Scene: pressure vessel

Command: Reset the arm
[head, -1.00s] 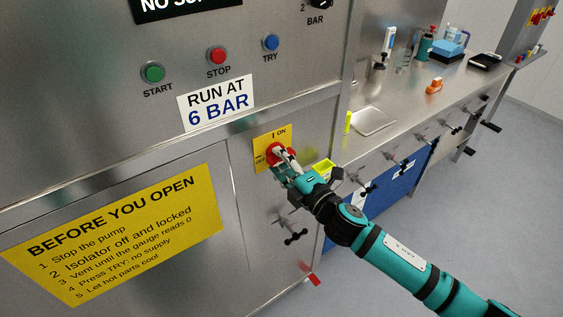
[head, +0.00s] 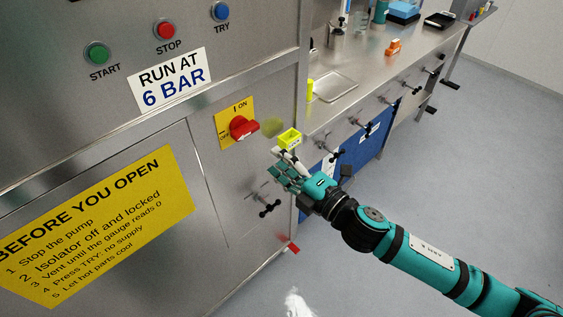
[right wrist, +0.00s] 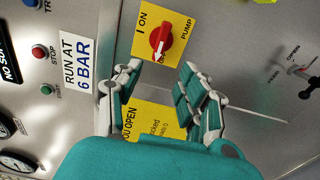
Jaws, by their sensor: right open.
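My right gripper (head: 282,168) is open and empty in front of the steel cabinet, below and to the right of the red rotary isolator handle (head: 243,128). A clear gap separates them. The handle sits on a yellow plate (head: 223,138) marked ON and OFF. In the right wrist view the red handle (right wrist: 167,42) shows just beyond the open fingers (right wrist: 152,90), with its white arrow pointing down and left towards the partly hidden OFF mark. My right arm reaches in from the lower right in the head view. My left gripper is not in view.
The cabinet carries green START (head: 97,54), red STOP (head: 165,29) and blue TRY (head: 221,11) buttons. A yellow-green box (head: 289,139) is just above my gripper. A valve handle (head: 268,206) juts out below.

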